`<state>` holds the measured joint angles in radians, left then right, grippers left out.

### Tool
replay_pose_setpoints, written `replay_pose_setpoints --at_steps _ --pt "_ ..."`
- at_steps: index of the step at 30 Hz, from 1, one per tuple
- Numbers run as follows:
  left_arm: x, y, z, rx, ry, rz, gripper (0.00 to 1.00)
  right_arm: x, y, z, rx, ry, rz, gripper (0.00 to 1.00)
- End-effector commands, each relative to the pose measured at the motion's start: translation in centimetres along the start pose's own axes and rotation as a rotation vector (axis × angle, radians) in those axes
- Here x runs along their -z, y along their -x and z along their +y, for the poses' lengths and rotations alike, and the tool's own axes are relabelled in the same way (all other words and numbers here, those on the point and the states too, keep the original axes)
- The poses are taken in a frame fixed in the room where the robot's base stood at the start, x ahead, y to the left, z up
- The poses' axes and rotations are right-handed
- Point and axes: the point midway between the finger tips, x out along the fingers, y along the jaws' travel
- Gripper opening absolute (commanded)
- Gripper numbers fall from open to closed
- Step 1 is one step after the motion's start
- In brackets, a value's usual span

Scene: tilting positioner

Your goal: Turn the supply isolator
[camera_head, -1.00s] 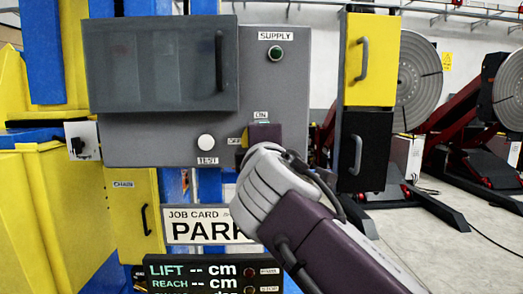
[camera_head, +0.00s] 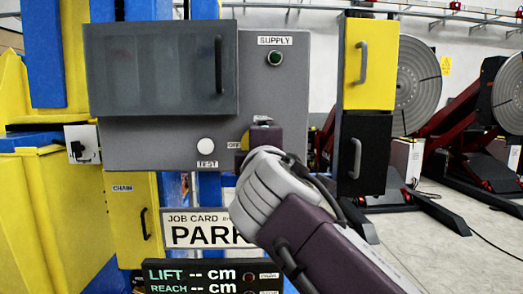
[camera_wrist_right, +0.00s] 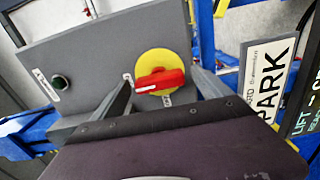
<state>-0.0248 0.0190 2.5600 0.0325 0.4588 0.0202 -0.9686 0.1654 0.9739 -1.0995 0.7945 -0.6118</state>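The supply isolator shows in the right wrist view as a red handle (camera_wrist_right: 160,82) on a round yellow plate (camera_wrist_right: 162,64). The handle lies nearly level in that picture, slightly tilted. My right gripper (camera_wrist_right: 163,80) is open, with one finger beside each end of the handle; I cannot tell whether either finger touches it. In the head view my right gripper (camera_head: 263,136) is in front of the isolator and hides the handle. Only a sliver of the yellow plate (camera_head: 244,142) shows, by the OFF label. My left gripper is not in view.
The grey panel (camera_head: 280,90) carries a green SUPPLY lamp (camera_head: 275,58) and a white TEST button (camera_head: 206,144). A grey-doored box (camera_head: 160,68) projects at its upper left. Yellow and black boxes with handles stand to the right. A job card (camera_head: 205,229) reading PARK hangs below.

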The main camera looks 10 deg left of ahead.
Motion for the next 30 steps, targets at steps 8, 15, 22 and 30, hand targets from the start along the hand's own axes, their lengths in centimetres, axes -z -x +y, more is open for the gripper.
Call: replay_pose_setpoints --at_steps 8,15,22,30 --pt "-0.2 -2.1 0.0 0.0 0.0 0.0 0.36 0.1 3.6 -0.5 -0.003 -0.003 0.006 0.87" --pt "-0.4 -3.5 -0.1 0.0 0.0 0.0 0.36 0.1 8.2 -0.3 -0.001 -0.001 0.005 0.87" --pt "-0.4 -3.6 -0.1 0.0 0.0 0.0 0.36 -0.1 9.1 0.0 0.0 0.0 -0.001 0.87" --pt "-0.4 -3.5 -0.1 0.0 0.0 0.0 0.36 -2.8 7.9 0.0 -0.001 0.0 -0.071 0.87"
